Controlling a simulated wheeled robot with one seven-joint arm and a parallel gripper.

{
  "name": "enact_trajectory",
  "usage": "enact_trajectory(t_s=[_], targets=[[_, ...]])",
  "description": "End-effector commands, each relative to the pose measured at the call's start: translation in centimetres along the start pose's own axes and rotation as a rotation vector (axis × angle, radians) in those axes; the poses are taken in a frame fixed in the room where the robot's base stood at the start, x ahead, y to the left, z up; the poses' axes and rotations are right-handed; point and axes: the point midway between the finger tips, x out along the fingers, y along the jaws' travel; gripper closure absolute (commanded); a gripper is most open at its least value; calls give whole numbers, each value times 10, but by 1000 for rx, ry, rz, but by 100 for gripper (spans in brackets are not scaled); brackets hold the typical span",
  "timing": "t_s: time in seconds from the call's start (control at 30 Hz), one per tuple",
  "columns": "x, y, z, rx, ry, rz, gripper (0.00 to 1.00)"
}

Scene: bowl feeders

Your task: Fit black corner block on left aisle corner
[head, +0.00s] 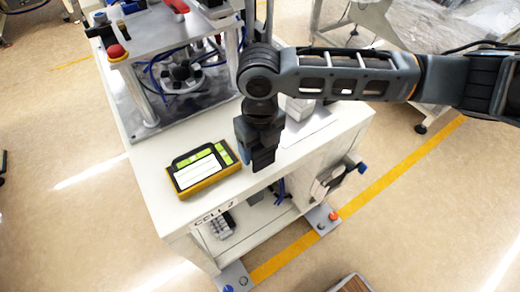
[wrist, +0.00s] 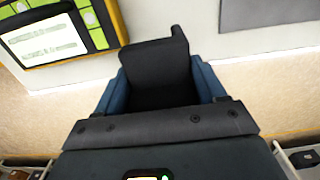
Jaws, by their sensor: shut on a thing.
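My gripper (head: 257,145) points down over the front part of the white bench top. In the wrist view its blue fingers (wrist: 160,88) are shut on the black corner block (wrist: 155,65), which has a raised lip at its upper right. In the head view the block is a dark shape (head: 264,160) hard to tell from the gripper. The white bench (head: 205,205), marked CELL 2, has its left front corner (head: 164,232) bare and apart from the block. The block is in the air, right of that corner.
A yellow and black handheld panel (head: 203,168) lies on the bench left of my gripper. A metal press fixture (head: 170,50) stands behind it. A grey plate (head: 313,123) lies to the right. Floor plates (head: 233,279) and a yellow line (head: 385,185) run along the bench's front.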

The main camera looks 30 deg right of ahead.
Motion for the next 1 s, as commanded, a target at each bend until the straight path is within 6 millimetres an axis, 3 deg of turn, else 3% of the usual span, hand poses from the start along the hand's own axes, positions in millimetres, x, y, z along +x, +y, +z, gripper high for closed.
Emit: enact_trajectory(t_s=[0.17, 0.57, 0.6, 0.83, 1.0], targets=[[20, 0, 0, 0, 1, 0, 59], [27, 0, 0, 0, 0, 0, 59], [25, 0, 0, 0, 0, 0, 26], [25, 0, 0, 0, 0, 0, 5], [25, 0, 0, 0, 0, 0, 5]])
